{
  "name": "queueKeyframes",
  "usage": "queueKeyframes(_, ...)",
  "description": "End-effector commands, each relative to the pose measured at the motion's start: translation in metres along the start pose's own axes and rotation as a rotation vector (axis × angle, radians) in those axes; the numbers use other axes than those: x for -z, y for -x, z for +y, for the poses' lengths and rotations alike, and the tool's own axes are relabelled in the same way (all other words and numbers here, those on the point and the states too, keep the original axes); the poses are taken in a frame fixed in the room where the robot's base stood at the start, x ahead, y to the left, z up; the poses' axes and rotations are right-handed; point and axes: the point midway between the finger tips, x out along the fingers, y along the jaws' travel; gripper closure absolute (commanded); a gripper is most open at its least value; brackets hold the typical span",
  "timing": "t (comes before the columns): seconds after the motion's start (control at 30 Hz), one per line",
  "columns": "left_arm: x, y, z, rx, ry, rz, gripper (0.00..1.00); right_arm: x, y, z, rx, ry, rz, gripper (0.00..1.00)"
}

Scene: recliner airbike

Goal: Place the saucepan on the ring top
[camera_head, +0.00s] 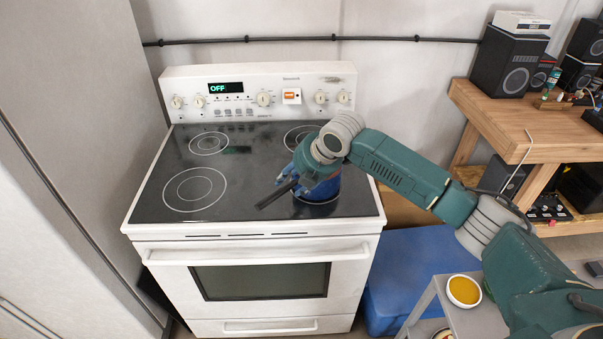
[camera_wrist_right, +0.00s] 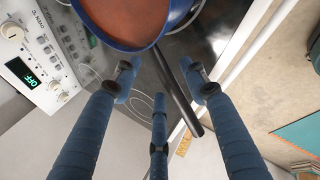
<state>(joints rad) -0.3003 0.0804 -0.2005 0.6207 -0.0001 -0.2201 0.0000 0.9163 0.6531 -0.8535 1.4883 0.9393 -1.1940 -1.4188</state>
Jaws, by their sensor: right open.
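The saucepan (camera_head: 328,192) is blue with a dark handle (camera_head: 272,197) and sits at the front right of the black ring top (camera_head: 250,185). My right gripper (camera_head: 300,187) is over it and hides much of it. In the right wrist view, the saucepan (camera_wrist_right: 165,22) holds an orange-brown content, and its handle runs between the blue fingers of my right gripper (camera_wrist_right: 160,85). The fingers are spread open, with gaps beside the handle. The ring under the pan is mostly hidden. My left gripper is out of view.
The front left ring (camera_head: 194,189) and back left ring (camera_head: 209,143) are bare. The stove's control panel (camera_head: 260,92) stands behind and reads OFF. A yellow-filled bowl (camera_head: 464,291) is on a grey cart at lower right. A blue box (camera_head: 415,265) stands beside the stove.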

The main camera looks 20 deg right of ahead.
Motion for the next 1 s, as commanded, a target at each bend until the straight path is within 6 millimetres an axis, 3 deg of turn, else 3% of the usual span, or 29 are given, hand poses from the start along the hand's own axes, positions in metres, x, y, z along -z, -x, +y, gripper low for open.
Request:
queueKeyframes(0.2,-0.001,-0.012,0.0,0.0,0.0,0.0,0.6,-0.001,0.048,0.0,-0.003,0.001,-0.002,0.56)
queueKeyframes(0.43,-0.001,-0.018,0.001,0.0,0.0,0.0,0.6,-0.001,0.083,0.0,-0.001,0.0,-0.001,0.56)
queueKeyframes(0.6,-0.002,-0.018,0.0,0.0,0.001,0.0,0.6,0.0,0.091,0.0,0.0,0.0,0.0,0.56)
queueKeyframes(1.0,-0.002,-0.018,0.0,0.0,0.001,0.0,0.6,0.0,0.091,0.0,0.001,-0.001,0.0,0.56)
